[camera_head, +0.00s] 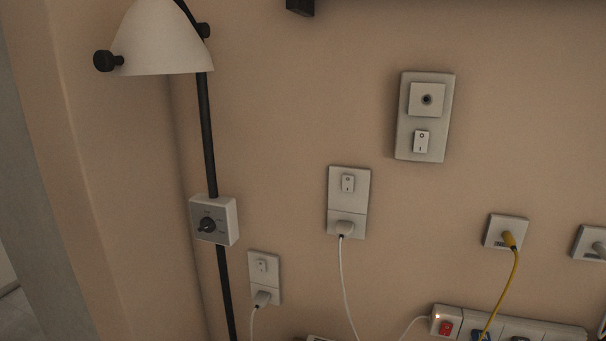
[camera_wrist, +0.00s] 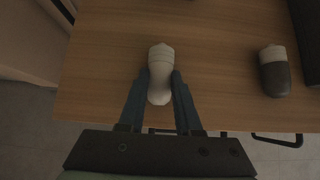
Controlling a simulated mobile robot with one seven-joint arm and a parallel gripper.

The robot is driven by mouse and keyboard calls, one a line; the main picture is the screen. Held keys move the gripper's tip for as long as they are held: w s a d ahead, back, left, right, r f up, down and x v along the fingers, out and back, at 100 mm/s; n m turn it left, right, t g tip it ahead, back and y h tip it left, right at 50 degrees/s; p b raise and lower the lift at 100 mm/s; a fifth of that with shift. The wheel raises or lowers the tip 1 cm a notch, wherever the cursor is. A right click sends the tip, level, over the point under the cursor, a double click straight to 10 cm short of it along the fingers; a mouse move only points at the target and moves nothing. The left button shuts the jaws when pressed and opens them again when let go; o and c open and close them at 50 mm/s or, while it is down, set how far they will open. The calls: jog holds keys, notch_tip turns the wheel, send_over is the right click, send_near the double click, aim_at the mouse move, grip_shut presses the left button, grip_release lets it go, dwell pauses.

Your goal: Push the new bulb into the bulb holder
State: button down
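In the wrist view, my gripper (camera_wrist: 161,84) has its two blue fingers on either side of a white bulb (camera_wrist: 160,62). The fingertips press close along both sides of the bulb, with no clear gap. The bulb's rounded end lies between the fingers and its other end points away from the gripper. Whether it is clear of the table below cannot be told. In the head view, a lamp with a white shade (camera_head: 160,38) hangs at the upper left on a black pole. The bulb holder is not visible; the shade may hide it. My gripper is not in the head view.
A second bulb-shaped thing, white and grey (camera_wrist: 274,72), lies on the wooden table (camera_wrist: 215,65) to the right. A dark object (camera_wrist: 307,35) stands at the right edge. A dial box (camera_head: 213,219) sits on the lamp pole. Switches, sockets and cables line the wall.

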dwell(0.5)
notch_tip(320, 180, up, 7)
jog(key=p, duration=0.8)
